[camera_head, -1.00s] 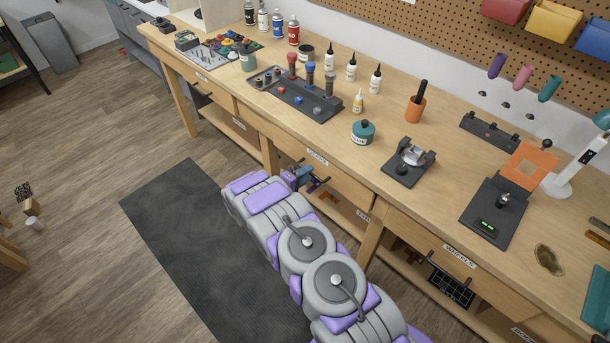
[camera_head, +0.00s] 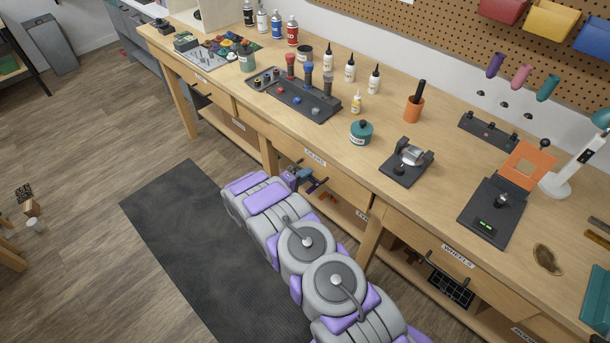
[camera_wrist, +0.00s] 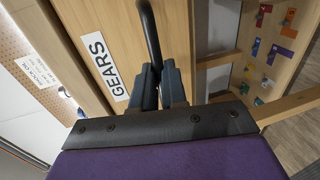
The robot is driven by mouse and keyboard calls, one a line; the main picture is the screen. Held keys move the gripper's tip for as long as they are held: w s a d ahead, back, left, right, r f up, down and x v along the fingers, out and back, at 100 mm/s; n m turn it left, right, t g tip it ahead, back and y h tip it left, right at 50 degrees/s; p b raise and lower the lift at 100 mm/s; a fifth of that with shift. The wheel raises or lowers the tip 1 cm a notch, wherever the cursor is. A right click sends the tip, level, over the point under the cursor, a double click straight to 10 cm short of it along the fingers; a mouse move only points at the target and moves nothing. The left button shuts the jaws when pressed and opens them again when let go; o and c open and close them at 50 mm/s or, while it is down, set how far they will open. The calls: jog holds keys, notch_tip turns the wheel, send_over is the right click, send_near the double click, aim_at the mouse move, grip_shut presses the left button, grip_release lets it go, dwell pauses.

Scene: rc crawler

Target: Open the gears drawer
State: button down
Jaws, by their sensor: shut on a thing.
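The gears drawer (camera_head: 340,182) has a wooden front under the bench top, with a white "GEARS" label (camera_wrist: 103,65) that also shows small in the head view (camera_head: 315,157). Its black bar handle (camera_wrist: 150,38) stands out from the front in the wrist view. My gripper (camera_wrist: 160,80) is shut on the handle, with its dark fingers on both sides of the bar. In the head view, my gripper (camera_head: 313,182) is small and at the drawer front, partly behind my purple and grey arm. I cannot tell whether the drawer is out at all.
The bench top (camera_head: 300,130) carries bottles, a tool rack (camera_head: 295,95) and several fixtures. A wheels drawer (camera_head: 458,262) is to the right. A bench leg (camera_head: 369,238) stands between the drawers. A dark mat (camera_head: 200,245) and open floor lie to the left.

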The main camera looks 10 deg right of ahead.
jog(key=f+v, duration=0.3)
jog(key=v, duration=1.1)
jog(key=a+f+v, duration=0.1)
jog(key=f+v, duration=0.2)
jog(key=v, duration=1.1)
jog(key=shift+s+p, duration=0.3)
jog(key=shift+s, duration=0.1)
jog(key=shift+a, duration=0.15)
jog(key=c, duration=1.4)
grip_release()
jog(key=shift+w+a+f, duration=0.1)
jog(key=shift+w, duration=0.05)
jog(key=shift+o, duration=1.2)
jog(key=p+v, duration=0.2)
jog(key=v, duration=1.5)
jog(key=shift+a, duration=0.25)
